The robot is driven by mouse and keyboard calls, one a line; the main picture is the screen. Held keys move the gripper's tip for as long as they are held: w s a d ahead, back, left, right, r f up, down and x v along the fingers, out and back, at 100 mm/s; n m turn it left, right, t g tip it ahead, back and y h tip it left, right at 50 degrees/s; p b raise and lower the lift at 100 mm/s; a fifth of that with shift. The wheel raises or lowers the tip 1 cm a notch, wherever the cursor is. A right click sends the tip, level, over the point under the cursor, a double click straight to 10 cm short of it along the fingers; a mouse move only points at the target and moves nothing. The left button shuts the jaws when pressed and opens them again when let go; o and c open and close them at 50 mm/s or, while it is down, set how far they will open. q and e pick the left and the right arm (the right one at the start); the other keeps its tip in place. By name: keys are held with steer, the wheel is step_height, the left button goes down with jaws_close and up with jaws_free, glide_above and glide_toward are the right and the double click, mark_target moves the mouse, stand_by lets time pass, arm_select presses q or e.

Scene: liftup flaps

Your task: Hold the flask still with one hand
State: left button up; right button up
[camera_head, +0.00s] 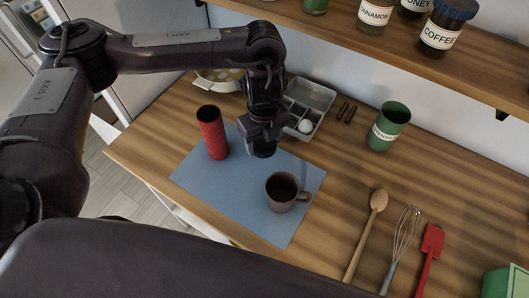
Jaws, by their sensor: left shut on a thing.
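A red cylindrical flask (213,136) stands upright on the blue-grey mat, with a dark round top. My left gripper (262,142) points down just to the right of the flask, apart from it, above the far part of the mat. It is shut on a small dark thing (263,150), mostly hidden by the fingers; I cannot tell what it is. My right gripper is not in view.
A brown mug (284,192) stands on the mat (232,190). Behind are a bowl (214,84), a grey divided tray (318,96) holding a white egg-like thing, and a green canister (388,126). A wooden spoon (367,228), whisk (401,240) and red spatula (430,248) lie right. A jar shelf (330,30) overhangs.

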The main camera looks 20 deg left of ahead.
mark_target(263, 153)
arm_select(q)
steer(key=shift+f+b, duration=0.55)
steer(key=shift+f, duration=2.3)
steer(key=shift+f, duration=0.1)
steer(key=o, duration=1.1)
